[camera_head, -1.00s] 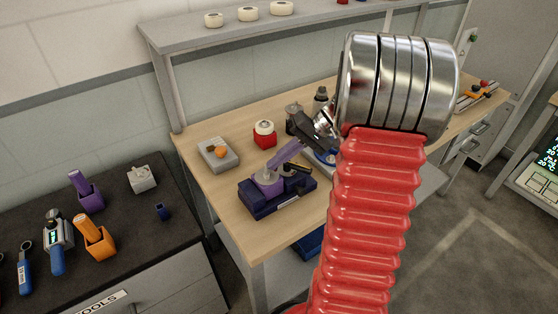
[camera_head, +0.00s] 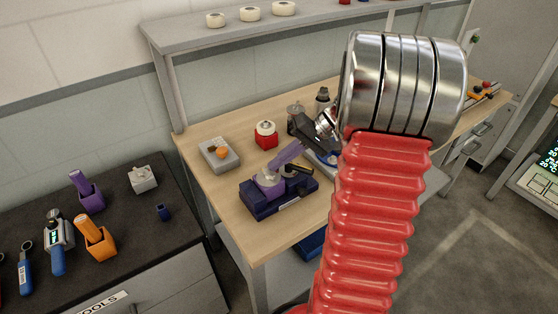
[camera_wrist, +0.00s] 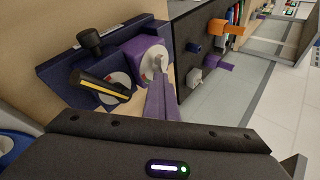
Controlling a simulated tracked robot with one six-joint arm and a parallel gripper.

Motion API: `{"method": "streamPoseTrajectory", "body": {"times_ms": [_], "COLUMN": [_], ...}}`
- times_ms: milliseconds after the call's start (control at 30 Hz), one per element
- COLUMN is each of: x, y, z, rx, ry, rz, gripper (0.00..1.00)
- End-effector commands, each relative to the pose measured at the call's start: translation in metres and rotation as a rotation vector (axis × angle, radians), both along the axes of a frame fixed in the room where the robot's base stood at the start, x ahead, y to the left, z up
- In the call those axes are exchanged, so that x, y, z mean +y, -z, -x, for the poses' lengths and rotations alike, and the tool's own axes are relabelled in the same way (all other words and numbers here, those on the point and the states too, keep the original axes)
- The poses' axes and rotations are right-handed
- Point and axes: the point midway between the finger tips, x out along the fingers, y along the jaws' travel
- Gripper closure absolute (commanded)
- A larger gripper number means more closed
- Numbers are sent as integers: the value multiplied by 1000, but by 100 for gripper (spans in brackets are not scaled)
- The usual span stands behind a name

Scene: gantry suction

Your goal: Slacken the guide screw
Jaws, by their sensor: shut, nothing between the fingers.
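A dark blue fixture (camera_head: 300,193) stands on the wooden workbench. In the wrist view, the fixture (camera_wrist: 60,72) carries a purple block (camera_wrist: 128,56) with a pale round disc and a small metal screw-like part (camera_wrist: 157,60) on it. A black knob (camera_wrist: 90,40) and a black lever with a yellow stripe (camera_wrist: 100,84) are beside it. I cannot tell for certain which part is the guide screw. My gripper (camera_head: 273,164) has purple fingers, shut and empty. In the wrist view, the gripper (camera_wrist: 161,80) has its tips at the disc, close to the metal part; contact is unclear.
A grey box with an orange button (camera_head: 218,155) and a red-based item (camera_head: 265,135) stand behind the fixture. A dark tool cabinet (camera_head: 140,240) with purple and orange holders is at left. Bare bench top lies left of the fixture.

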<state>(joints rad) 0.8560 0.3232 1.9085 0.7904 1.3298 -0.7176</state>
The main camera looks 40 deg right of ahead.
Motion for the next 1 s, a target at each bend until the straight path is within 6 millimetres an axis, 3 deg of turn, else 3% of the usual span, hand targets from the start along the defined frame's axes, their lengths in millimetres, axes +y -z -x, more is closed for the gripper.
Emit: {"method": "streamPoseTrajectory", "body": {"times_ms": [33,533,667,867,1000], "x": [13,9,-3,-36,-55], "y": [6,6,6,4,-13], "z": [9,9,6,-1,-3], "rx": [24,22,19,7,2], "ry": [-27,-27,-24,-12,-9], "rz": [-27,-24,-21,-3,0], "gripper": [100,100,100,100,100]}}
